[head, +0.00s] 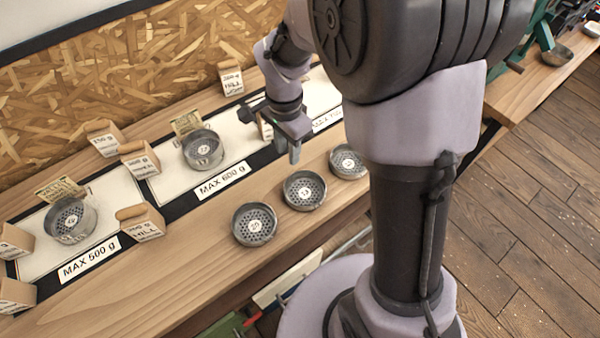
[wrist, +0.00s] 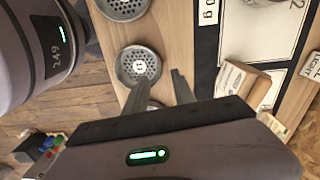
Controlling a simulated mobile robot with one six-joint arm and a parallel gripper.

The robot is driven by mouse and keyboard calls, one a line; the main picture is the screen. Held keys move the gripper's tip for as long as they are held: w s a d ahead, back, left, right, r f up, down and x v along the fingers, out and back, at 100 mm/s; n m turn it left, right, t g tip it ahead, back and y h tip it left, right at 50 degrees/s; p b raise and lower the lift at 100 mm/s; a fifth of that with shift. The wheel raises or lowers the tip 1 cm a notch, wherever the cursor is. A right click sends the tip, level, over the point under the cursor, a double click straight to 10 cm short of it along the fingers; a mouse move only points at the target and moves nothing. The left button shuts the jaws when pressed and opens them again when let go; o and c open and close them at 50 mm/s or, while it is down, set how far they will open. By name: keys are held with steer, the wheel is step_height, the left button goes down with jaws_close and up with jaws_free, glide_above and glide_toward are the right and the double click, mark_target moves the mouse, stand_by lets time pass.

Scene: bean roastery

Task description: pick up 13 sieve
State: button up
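Three round metal sieves stand in a row on the front of the wooden bench. The middle sieve (head: 304,190) has a small white number disc that looks like 13, though the print is too small to be sure. In the wrist view it seems to be the whole sieve (wrist: 138,66) just beyond my fingers. The left sieve (head: 254,224) and the right sieve (head: 348,162) stand on either side; the right one is mostly hidden in the wrist view. My gripper (head: 293,153) is above the bench, behind the row. In the wrist view its fingers (wrist: 158,86) are apart and empty.
Several labelled weight blocks (head: 140,222) stand around the panels. A chipboard wall (head: 110,65) borders the back. Bare wood lies along the front edge.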

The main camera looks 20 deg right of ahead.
steer(key=b, duration=0.2)
glide_above(292, 176)
steer(key=f, duration=0.5)
steer(key=shift+a+f, duration=0.3)
steer(key=shift+a, duration=0.05)
steer(key=f, duration=0.1)
steer(key=f+b, duration=0.1)
steer(key=f, duration=0.1)
steer(key=f+b, duration=0.1)
steer(key=f, duration=0.1)
steer(key=shift+d+f, duration=0.25)
steer(key=shift+d, duration=0.15)
steer(key=shift+r, duration=0.15)
steer(key=shift+c, duration=0.6)
jaws_close()
